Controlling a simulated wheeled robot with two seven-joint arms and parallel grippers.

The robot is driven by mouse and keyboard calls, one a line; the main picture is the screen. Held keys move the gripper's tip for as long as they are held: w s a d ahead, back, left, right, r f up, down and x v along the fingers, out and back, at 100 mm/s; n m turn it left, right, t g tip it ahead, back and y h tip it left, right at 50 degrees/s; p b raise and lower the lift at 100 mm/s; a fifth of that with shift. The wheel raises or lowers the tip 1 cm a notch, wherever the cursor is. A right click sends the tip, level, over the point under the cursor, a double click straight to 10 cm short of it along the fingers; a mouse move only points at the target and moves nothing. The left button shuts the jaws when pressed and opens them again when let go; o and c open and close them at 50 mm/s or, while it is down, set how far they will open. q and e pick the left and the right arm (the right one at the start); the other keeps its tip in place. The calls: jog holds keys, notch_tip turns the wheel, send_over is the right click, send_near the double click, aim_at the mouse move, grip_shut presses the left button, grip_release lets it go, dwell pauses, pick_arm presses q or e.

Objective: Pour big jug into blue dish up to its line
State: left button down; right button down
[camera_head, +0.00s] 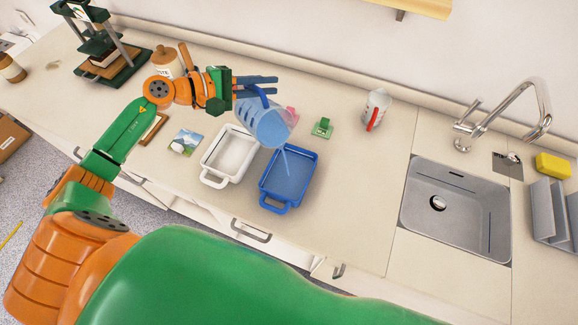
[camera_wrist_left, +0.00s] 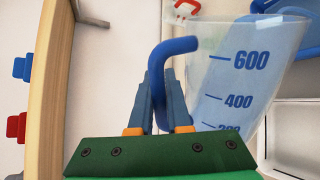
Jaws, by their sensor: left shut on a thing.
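My left gripper (camera_head: 262,84) is shut on the blue handle (camera_wrist_left: 166,62) of the big jug (camera_head: 264,124). The jug is clear with blue measuring marks; 600 and 400 can be read in the left wrist view (camera_wrist_left: 238,85). It is held above the counter, tilted toward the blue dish, and a thin stream falls from it into the dish. The blue dish (camera_head: 302,176) is rectangular with a front handle, and bluish liquid seems to cover its floor. Its line cannot be made out. My right gripper is not in view.
A white dish (camera_head: 229,151) stands just left of the blue dish. A small jug with a red handle (camera_head: 376,108), a green object (camera_head: 322,128) and a small picture (camera_head: 185,141) are nearby. A sink (camera_head: 455,210) lies right; the counter between is clear.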

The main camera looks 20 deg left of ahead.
pick_arm(q)
jog(key=shift+s+d+r+p, duration=0.1)
jog(key=shift+s+d+p, duration=0.1)
jog(key=shift+p, duration=0.4)
dwell(0.5)
jog(key=shift+s+d+m+y+p, duration=0.35)
jog(key=shift+d+m+p, duration=0.2)
jog(key=shift+p, duration=0.3)
dwell(0.5)
jog(key=shift+s+d+p, duration=0.3)
jog(key=shift+d+p, duration=0.25)
jog(key=shift+p, duration=0.45)
